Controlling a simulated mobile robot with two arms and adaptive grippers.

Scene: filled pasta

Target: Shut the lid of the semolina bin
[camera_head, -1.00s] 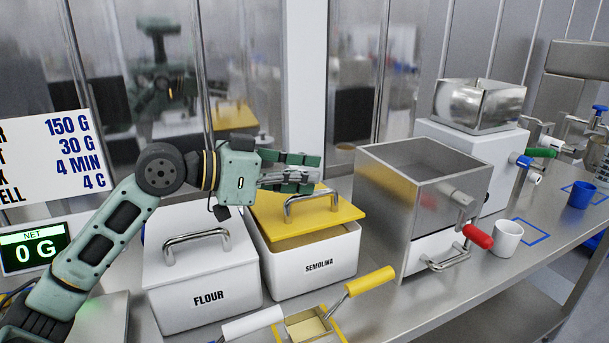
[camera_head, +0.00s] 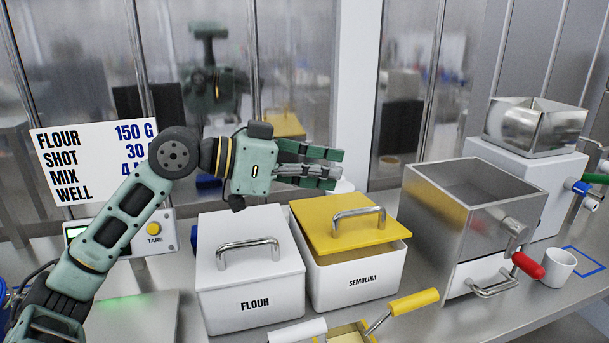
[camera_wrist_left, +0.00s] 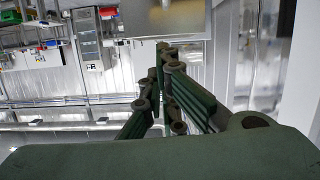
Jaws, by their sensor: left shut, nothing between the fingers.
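The semolina bin (camera_head: 356,283) is a white box with "SEMOLINA" on its front. Its yellow lid (camera_head: 320,231) has a metal handle (camera_head: 358,219). The lid sits tilted, its front edge raised, leaving an open gap above the front of the bin. My left gripper (camera_head: 338,169) is shut and empty. In the head view it shows above and behind the lid, apart from the handle. In the left wrist view its dark green fingers (camera_wrist_left: 165,85) point away, with no lid in sight. My right gripper is not in view.
The white flour bin (camera_head: 252,303), with its lid on, stands left of the semolina bin. A steel hopper machine (camera_head: 436,240) with a red-handled crank stands close on the right. A scoop with a yellow handle (camera_head: 413,302) lies in front.

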